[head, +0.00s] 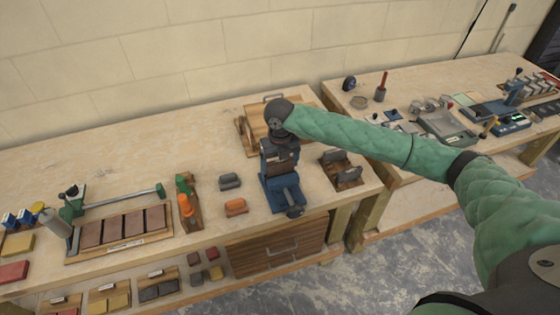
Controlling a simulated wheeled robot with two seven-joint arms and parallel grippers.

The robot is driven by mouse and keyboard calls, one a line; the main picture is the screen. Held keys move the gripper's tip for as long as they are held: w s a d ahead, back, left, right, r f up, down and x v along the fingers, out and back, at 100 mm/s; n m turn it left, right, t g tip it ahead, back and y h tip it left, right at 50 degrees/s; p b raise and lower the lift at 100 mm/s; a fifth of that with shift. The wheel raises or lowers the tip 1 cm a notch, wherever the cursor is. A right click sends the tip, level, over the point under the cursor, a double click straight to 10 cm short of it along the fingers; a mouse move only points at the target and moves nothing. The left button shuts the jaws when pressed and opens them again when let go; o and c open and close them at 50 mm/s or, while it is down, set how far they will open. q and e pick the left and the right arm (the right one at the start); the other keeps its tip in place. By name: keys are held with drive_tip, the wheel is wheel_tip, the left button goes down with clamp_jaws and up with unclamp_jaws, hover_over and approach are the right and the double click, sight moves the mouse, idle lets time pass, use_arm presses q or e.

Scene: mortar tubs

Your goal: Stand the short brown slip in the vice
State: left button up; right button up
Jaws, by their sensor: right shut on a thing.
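The blue vice (287,194) stands near the front edge of the workbench, its screw handle facing me. My right gripper (279,148) points down directly over the vice, at the end of the green-sleeved arm from the right. It is shut on a small brown piece, the short brown slip (281,166), which shows just below the fingers at the vice jaws. I cannot tell whether the slip's lower end is between the jaws or touching them. The gripper hides part of the vice's back. My left gripper is not in view.
A tray (122,246) with several brown slips lies to the left. A green-and-orange tool (186,206), a grey block (229,181) and an orange block (236,207) are left of the vice. A wooden rack (245,135) stands behind; a brown holder (342,172) stands right.

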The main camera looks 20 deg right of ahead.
drive_tip(key=shift+f, duration=1)
drive_tip(key=o, duration=0.8)
drive_tip(key=shift+o, duration=0.8)
drive_tip(key=shift+r, duration=0.2)
drive_tip(key=shift+r+p, duration=2.8)
drive_tip(key=shift+r, duration=0.5)
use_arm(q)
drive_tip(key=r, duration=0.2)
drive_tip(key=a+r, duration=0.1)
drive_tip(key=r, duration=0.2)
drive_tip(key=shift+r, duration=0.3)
